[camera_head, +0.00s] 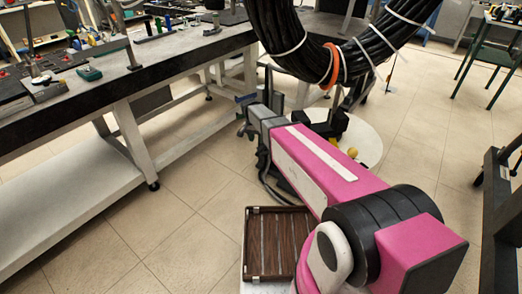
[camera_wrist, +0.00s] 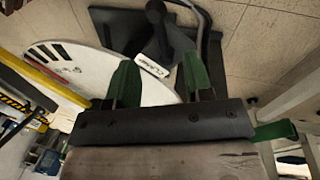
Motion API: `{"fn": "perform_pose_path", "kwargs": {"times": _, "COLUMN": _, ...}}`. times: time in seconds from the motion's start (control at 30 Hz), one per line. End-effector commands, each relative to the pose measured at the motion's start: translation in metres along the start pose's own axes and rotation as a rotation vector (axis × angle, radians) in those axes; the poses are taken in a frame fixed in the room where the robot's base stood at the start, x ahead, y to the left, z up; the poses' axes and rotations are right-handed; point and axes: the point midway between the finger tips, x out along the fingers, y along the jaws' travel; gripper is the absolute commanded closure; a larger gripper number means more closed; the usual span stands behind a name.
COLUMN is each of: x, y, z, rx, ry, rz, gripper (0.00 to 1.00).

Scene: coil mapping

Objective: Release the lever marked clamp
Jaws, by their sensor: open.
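The clamp lever (camera_wrist: 170,42) is a dark handle in the wrist view. A white label (camera_wrist: 152,66) on it appears to read CLAMP. My gripper (camera_wrist: 158,62) is open, with one green finger on each side of the label in that view. I cannot tell whether either finger touches the lever or how far apart they are in depth. In the head view my gripper (camera_head: 245,108) reaches away from me, low beside the workbench. The lever cannot be made out clearly there.
A thick black cable bundle (camera_head: 335,48) with an orange band hangs above my forearm. A round white base (camera_head: 362,138) stands on the floor to the right of my gripper. The workbench (camera_head: 150,82) runs along the left. Tiled floor is clear at the lower left.

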Motion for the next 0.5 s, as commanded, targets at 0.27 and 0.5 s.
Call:
{"fn": "perform_pose_path", "kwargs": {"times": 0.27, "x": 0.050, "y": 0.000, "z": -0.001, "rx": -0.001, "ry": -0.001, "rz": 0.001, "gripper": 0.53}}
{"fn": "perform_pose_path", "kwargs": {"times": 0.5, "x": 0.076, "y": 0.000, "z": -0.001, "rx": -0.001, "ry": 0.000, "rz": 0.000, "gripper": 0.53}}
